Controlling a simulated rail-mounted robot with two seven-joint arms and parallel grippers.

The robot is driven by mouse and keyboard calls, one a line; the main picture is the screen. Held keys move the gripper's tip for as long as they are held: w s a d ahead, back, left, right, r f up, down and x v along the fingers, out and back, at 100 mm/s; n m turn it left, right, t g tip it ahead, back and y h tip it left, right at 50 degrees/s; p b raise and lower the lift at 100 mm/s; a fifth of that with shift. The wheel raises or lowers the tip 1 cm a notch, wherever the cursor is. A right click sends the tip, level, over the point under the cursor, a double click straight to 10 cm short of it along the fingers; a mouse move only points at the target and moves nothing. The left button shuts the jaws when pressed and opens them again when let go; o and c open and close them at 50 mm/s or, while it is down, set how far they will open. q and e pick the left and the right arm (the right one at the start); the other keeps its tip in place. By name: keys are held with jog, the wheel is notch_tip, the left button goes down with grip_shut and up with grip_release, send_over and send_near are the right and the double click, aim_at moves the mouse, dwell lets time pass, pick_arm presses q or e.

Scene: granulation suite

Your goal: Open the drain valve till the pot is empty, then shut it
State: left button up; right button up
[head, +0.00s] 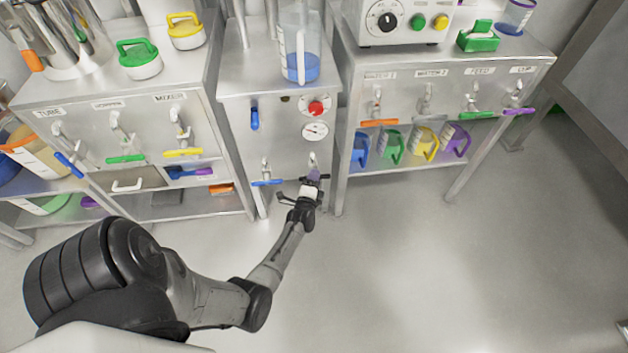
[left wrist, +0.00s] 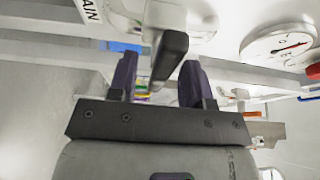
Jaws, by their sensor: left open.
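The drain valve (head: 313,159) is a pale tap low on the front of the middle steel cabinet. In the left wrist view its dark lever (left wrist: 170,54) hangs from a white body, beside a label (left wrist: 88,10) of which "AIN" can be read. My left gripper (head: 314,177) is at this valve. Its purple fingers (left wrist: 157,82) are open on either side of the lever's end; I cannot tell whether they touch it. No thing can be identified for certain as the pot. My right gripper is not in view.
A clear jug (head: 299,58) with blue liquid stands on the middle cabinet. A round gauge (head: 314,131) and a red button (head: 317,107) are above the valve. A blue-handled tap (head: 266,181) is to its left. Coloured jugs (head: 425,143) stand under the right bench. The floor in front is clear.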

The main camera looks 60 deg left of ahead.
pick_arm(q)
jog(key=shift+c, duration=0.2)
grip_shut()
dwell(0.3)
jog(key=shift+w+f+n+g+y+b, duration=0.1)
jog(key=shift+n+g+y+b, duration=0.9)
jog(key=shift+n, duration=2.7)
jog(key=shift+s+f+n+g+y+b, duration=0.1)
jog(key=shift+n+g+y+b, duration=0.3)
jog(key=shift+n+y, duration=2.25)
jog(key=shift+w+f+n+g+y+b, duration=0.2)
jog(key=shift+n+g+b, duration=0.45)
jog(key=shift+n, duration=4.1)
jog(key=shift+s+r+n, duration=0.1)
jog(key=shift+r+n, duration=0.05)
jog(key=shift+n, duration=0.15)
jog(key=shift+d, duration=0.1)
